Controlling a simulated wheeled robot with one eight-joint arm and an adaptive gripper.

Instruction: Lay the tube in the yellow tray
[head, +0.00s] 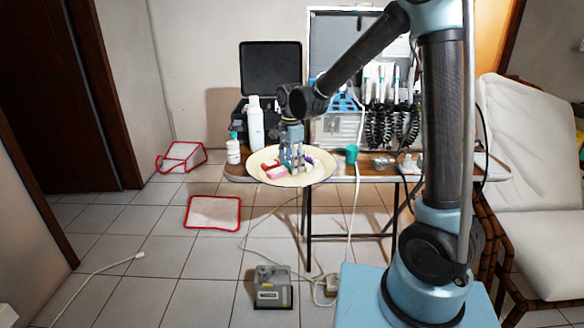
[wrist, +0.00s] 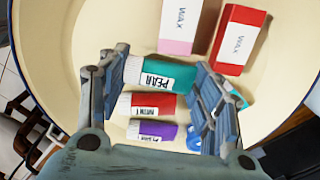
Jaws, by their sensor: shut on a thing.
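The yellow tray (head: 318,178) is a round, pale cream dish with a dark rim at the left end of the table; its bare floor fills much of the wrist view (wrist: 90,25). My gripper (head: 291,169) is low over the tray's middle. In the wrist view its fingers (wrist: 160,85) stand either side of a teal tube with a white end, lettered like "PEAR" (wrist: 168,74), and appear shut on it. The right finger hides part of it. Whether the tube touches the tray floor I cannot tell. A red tube (wrist: 150,105) and a purple tube (wrist: 155,131) show nearer my palm.
A pink wax box (wrist: 180,25) and a red wax box (wrist: 238,40) lie in the tray beyond the fingers. White bottles (head: 255,125) stand just behind the tray. A teal cup (head: 351,154) is to its right. A grey box (head: 272,290) is on the floor.

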